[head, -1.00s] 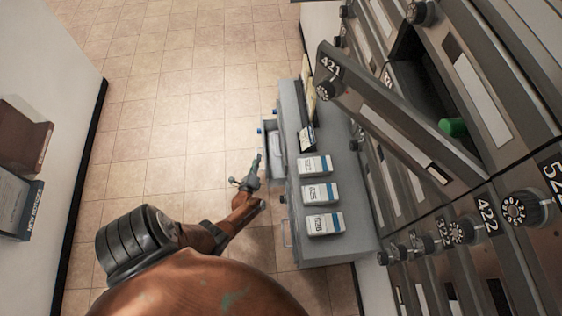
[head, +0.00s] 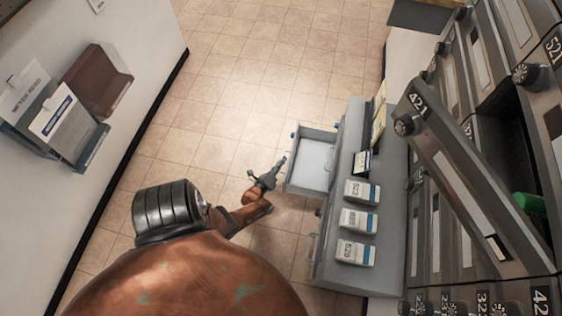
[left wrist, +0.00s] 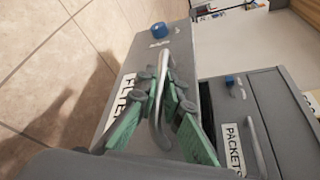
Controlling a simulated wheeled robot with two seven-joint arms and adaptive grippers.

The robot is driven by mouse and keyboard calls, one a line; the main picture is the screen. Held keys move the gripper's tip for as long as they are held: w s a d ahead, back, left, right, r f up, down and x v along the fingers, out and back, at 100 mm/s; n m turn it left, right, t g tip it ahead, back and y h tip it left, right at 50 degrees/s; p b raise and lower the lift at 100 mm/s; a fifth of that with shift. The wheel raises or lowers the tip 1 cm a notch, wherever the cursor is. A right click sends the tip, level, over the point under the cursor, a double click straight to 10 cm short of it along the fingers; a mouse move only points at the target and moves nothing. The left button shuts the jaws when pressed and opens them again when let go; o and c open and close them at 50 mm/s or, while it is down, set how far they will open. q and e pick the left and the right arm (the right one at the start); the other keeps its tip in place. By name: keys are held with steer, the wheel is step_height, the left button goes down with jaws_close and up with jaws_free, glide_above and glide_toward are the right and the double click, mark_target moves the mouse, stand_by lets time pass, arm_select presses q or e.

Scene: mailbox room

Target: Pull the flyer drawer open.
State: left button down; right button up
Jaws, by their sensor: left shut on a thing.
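The flyer drawer (head: 312,162) stands pulled out from the grey cabinet (head: 350,190) in the head view, its inside showing as a pale, empty-looking tray. In the left wrist view, its front (left wrist: 135,72) carries a partly hidden label starting "FLYE" and a blue knob (left wrist: 159,30). My left gripper (head: 275,174) is at this front. In the left wrist view, its green fingers (left wrist: 162,95) are shut on the curved metal handle (left wrist: 158,115), one on each side. My right gripper is not in view.
The packets drawer (left wrist: 245,115) with its own handle sits beside the flyer drawer, looking closed. Several white boxes (head: 359,220) stand on the cabinet. Mailbox door 421 (head: 450,165) hangs open at right, near a green object (head: 529,203). Tiled floor (head: 240,110) is clear at left.

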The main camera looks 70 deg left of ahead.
arm_select(q)
steer(key=c, duration=2.3)
jaws_free()
steer(key=shift+s+d, duration=0.4)
steer(key=shift+s, duration=0.05)
steer(key=v, duration=1)
steer(key=shift+s+d+r, duration=0.1)
steer(key=shift+s+d, duration=0.1)
steer(key=shift+s, duration=0.1)
